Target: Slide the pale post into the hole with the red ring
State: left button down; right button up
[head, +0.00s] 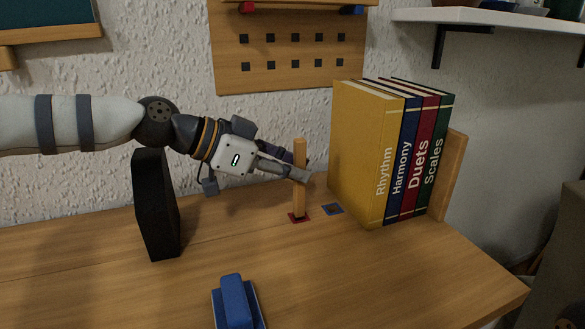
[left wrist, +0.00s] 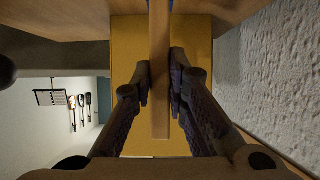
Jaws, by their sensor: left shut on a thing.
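The pale wooden post (head: 299,200) stands about upright in the head view. My left gripper (head: 301,170) is shut on it around its upper half, with the top end sticking out above the fingers. In the left wrist view the post (left wrist: 159,110) runs between the two fingers (left wrist: 160,88). The post's lower end meets the red ring (head: 292,218), a red square marking on the desk. I cannot tell whether the lower end is inside the hole, which the post hides. My right gripper is not in view.
A blue-marked hole (head: 332,209) lies just right of the red ring. Books (head: 362,160) stand close to the right. A black upright block (head: 156,205) stands left, and a blue object (head: 234,300) lies in front. The desk (head: 380,275) is clear at front right.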

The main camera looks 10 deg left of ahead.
aim_at(295, 149)
pick_arm(q)
jog(key=shift+f+b, duration=0.3)
jog(key=shift+f, duration=0.85)
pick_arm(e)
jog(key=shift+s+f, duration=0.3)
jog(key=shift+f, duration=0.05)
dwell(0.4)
pick_arm(q)
jog(key=c, duration=1.5)
grip_release()
jog(key=shift+r, duration=0.1)
jog(key=shift+r+p, duration=1.05)
jog(key=shift+r, duration=2)
jog(key=shift+f, duration=0.1)
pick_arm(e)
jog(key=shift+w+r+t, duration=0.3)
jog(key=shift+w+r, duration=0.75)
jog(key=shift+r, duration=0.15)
